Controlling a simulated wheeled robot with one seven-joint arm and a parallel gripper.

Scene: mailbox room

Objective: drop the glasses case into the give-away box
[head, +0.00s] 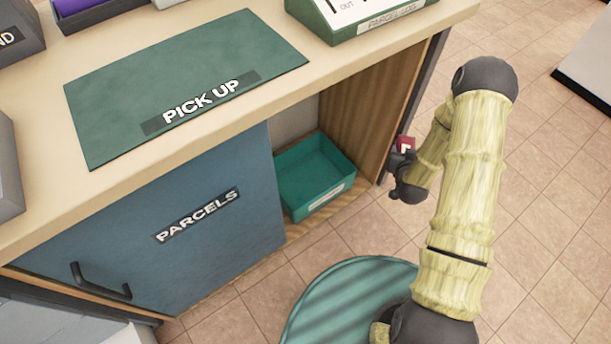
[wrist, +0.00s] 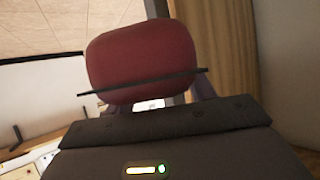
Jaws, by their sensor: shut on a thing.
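A green open box (head: 315,200) stands in the open bay under the counter, left of my gripper. Its inside looks empty from here. Its white label is too small to read, so I cannot confirm it is the give-away box.
A blue door marked PARCELS (head: 140,235) is left of the bay. A PICK UP mat (head: 185,75) lies on the counter.

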